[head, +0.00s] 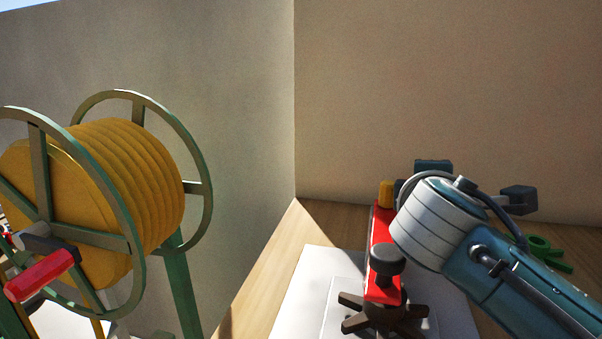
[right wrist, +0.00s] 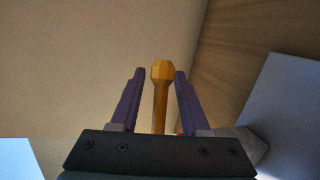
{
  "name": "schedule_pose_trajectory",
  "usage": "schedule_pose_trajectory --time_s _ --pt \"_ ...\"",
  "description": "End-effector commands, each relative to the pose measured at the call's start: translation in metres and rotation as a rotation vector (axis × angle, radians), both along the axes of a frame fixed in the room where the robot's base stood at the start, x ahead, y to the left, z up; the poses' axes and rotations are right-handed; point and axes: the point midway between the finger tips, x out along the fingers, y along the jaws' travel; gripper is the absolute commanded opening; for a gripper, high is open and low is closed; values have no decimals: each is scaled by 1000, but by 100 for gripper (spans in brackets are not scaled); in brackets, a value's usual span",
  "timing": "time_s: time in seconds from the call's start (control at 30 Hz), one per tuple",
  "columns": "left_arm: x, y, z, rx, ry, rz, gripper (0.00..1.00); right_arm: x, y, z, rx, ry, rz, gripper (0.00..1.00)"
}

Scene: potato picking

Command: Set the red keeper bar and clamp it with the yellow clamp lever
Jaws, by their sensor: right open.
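The red keeper bar (head: 381,232) lies lengthwise over a pale plate in the head view, with a dark round knob on its near part. The yellow clamp lever (head: 386,193) stands at its far end, partly hidden by my right arm. In the right wrist view the yellow clamp lever (right wrist: 160,112) has a faceted head and stands between the two purple fingers of my right gripper (right wrist: 157,78). The fingers are open, with a gap on both sides of the lever. My right wrist hides the fingers in the head view. My left gripper is not seen.
A dark star-shaped knob (head: 384,317) sits at the near end of the bar. A large green-framed reel (head: 190,187) with yellow hose and a red crank handle (head: 38,276) stands at left. A green object (head: 545,252) lies on the wooden surface at right. Walls close off the back.

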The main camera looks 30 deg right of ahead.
Motion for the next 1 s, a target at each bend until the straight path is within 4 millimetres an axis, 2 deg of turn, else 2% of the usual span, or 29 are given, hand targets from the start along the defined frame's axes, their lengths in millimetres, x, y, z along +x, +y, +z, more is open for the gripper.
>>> schedule_pose_trajectory --time_s 0.27,0.7,1.0 --pt "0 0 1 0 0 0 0 -5 7 1 1 2 2 46" --pt "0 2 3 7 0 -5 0 -52 68 18 3 1 1 46" --pt "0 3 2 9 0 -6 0 -60 77 22 0 0 0 46"
